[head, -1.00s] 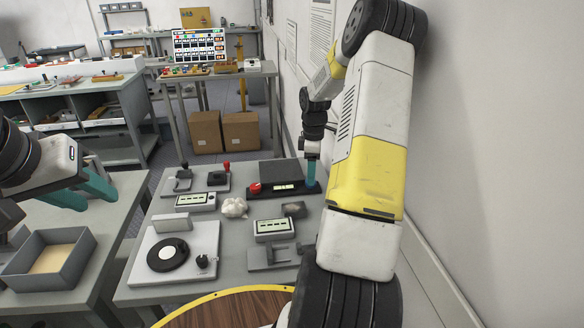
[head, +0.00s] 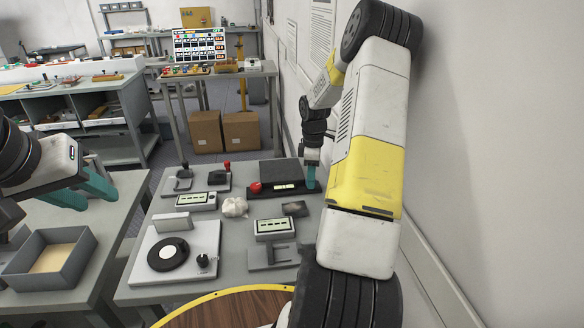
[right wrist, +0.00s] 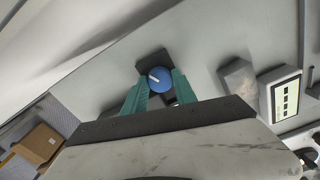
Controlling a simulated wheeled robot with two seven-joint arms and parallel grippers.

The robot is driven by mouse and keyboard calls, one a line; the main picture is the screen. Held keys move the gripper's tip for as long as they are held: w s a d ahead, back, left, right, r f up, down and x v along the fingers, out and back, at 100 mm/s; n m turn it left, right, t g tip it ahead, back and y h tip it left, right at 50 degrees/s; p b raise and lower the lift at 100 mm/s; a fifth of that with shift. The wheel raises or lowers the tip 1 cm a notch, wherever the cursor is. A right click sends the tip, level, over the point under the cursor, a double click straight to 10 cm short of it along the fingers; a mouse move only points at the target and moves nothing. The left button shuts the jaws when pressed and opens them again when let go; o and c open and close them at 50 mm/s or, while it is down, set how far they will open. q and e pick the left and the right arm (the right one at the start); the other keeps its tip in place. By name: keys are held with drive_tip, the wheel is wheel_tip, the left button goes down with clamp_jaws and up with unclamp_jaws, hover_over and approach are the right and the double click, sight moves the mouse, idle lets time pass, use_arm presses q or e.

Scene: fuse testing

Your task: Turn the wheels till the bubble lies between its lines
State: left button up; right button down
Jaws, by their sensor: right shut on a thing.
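A dark levelling device (head: 281,173) stands at the back right of the near table, with a red wheel (head: 255,187) at its left end and a pale yellow-green vial strip (head: 287,187) along its front. The bubble and its lines are too small to make out. My right gripper (head: 311,178) is at the device's right end, pointing down. In the right wrist view, its teal fingers (right wrist: 160,88) are shut on a blue wheel (right wrist: 160,77) with a white mark. In the head view the fingers hide that wheel. My left gripper (head: 84,190) is open and empty, away at the left.
In front of the device are a white crumpled lump (head: 234,207), a dark-topped block (head: 295,209) and a meter (head: 274,229). A turntable unit (head: 190,250) is at front left. A grey tray (head: 48,262) is on the left table. The wall is close on the right.

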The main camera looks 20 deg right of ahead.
drive_tip(key=m, duration=1.1)
idle(0.3)
drive_tip(key=shift+m, duration=0.3)
drive_tip(key=c, duration=1)
unclamp_jaws()
drive_tip(key=shift+r, duration=0.1)
wheel_tip(320, 180, up, 8)
drive_tip(key=shift+f, duration=0.15)
